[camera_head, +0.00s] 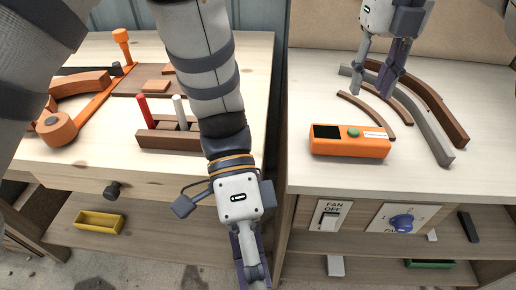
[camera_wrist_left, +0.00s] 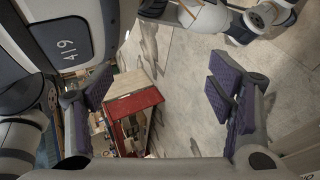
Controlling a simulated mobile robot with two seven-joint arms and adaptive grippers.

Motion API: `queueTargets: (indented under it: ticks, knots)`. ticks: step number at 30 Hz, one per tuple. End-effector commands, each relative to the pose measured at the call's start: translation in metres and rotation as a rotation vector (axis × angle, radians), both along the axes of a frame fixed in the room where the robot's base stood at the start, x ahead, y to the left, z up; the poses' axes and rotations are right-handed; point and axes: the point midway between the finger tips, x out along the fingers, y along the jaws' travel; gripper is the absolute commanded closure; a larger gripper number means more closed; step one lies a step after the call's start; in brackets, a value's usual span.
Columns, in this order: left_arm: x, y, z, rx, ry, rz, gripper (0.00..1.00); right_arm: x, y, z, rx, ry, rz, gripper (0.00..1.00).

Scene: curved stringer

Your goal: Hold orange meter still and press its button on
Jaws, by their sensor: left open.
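The orange meter (camera_head: 345,148) lies on the right-hand worktop near its front edge. It has a dark screen at its left, a green button (camera_head: 353,132) on top and a pale label at its right. My right gripper (camera_head: 371,84) is open and empty. Its fingers point down behind the meter, over the curved strips, apart from the meter. My left gripper (camera_head: 250,265) hangs low in front of the gap between the worktops, left of the meter. In the left wrist view it (camera_wrist_left: 158,92) is open with nothing between its fingers, facing the floor. The meter is not in that view.
Curved wood and grey strips (camera_head: 425,110) lie behind and right of the meter. Below the worktop edge are a fan switch (camera_head: 328,215) and a blue knob (camera_head: 402,222). The left worktop (camera_head: 250,75) holds a wooden block (camera_head: 165,139) with pegs and an orange clamp (camera_head: 95,102).

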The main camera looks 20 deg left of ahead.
Motion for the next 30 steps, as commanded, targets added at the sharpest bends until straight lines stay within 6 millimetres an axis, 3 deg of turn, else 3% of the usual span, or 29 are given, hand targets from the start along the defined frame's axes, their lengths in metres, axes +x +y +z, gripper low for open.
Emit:
queueTargets:
  ticks: [3, 4, 9, 12, 15, 18, 22, 30]
  knots:
    - [0.047, -0.022, 0.061, -0.243, -0.193, -0.100, 0.25, 0.000, 0.000, 0.000, 0.000, 0.000, 0.000, 0.67]
    - [0.066, -0.023, 0.069, -0.259, -0.274, -0.134, 0.25, 0.000, 0.000, 0.000, 0.000, 0.000, 0.000, 0.67]
    - [0.177, 0.002, 0.070, -0.062, -0.663, -0.176, 0.25, 0.000, 0.000, 0.000, 0.000, 0.000, 0.000, 0.67]
    - [0.233, 0.017, 0.077, 0.050, -0.838, -0.140, 0.25, 0.000, 0.000, -0.001, 0.000, 0.001, 0.000, 0.67]
    - [0.272, 0.029, 0.089, 0.122, -0.959, -0.101, 0.25, 0.000, 0.000, 0.000, 0.000, 0.000, 0.000, 0.67]
    - [0.293, 0.036, 0.096, 0.160, -1.027, -0.077, 0.25, 0.000, 0.000, 0.000, 0.000, 0.000, 0.000, 0.67]
    - [0.302, 0.035, 0.090, 0.174, -1.048, -0.068, 0.25, 0.000, 0.000, 0.000, 0.000, 0.000, 0.000, 0.67]
    - [0.308, 0.011, 0.030, 0.174, -1.045, -0.072, 0.25, 0.000, 0.000, 0.000, 0.000, 0.000, 0.000, 0.67]
